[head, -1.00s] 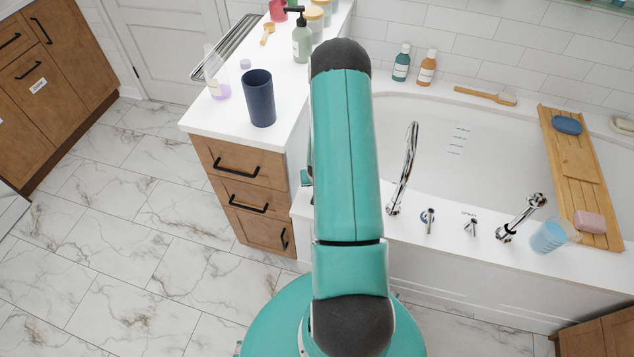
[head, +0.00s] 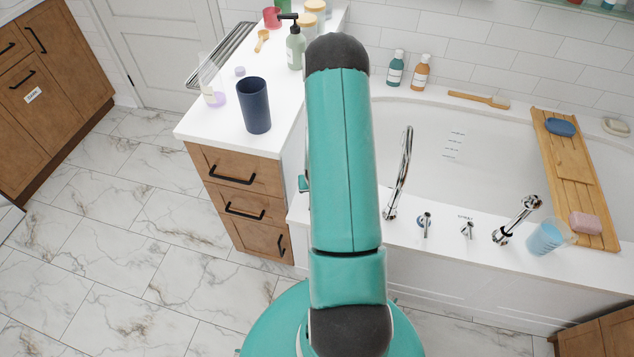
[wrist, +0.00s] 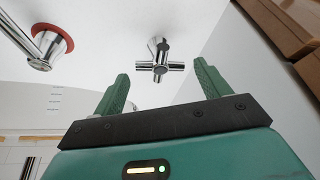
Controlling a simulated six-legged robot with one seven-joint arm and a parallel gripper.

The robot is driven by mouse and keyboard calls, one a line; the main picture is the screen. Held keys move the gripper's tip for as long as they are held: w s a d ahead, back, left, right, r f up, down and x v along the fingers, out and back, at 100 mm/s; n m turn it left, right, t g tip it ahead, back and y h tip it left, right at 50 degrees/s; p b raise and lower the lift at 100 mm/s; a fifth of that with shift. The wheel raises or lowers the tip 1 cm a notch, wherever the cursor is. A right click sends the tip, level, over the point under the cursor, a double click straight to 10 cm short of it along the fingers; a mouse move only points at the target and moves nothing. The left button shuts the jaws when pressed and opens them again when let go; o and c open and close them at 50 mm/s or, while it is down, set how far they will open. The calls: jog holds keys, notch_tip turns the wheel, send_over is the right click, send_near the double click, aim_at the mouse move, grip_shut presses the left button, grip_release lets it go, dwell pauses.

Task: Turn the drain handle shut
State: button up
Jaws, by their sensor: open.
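A chrome cross-shaped handle (wrist: 158,62) stands on the white tub surface in the wrist view; I take it for the drain handle, though no label on it is readable. My gripper (wrist: 160,82) is open and empty, its two green fingers spread. The handle shows between and beyond the fingertips, with no contact visible. In the head view my arm hides the gripper and this handle.
A chrome fitting with a red ring (wrist: 48,45) is left of the handle in the wrist view. Brown drawers (wrist: 285,25) lie close on the right. The head view shows the spout (head: 400,175), a blue-ringed handle (head: 425,222) and a blue cup (head: 547,237).

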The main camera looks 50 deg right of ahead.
jog(key=v, duration=1)
jog(key=shift+a, duration=0.15)
jog(key=shift+s, duration=0.15)
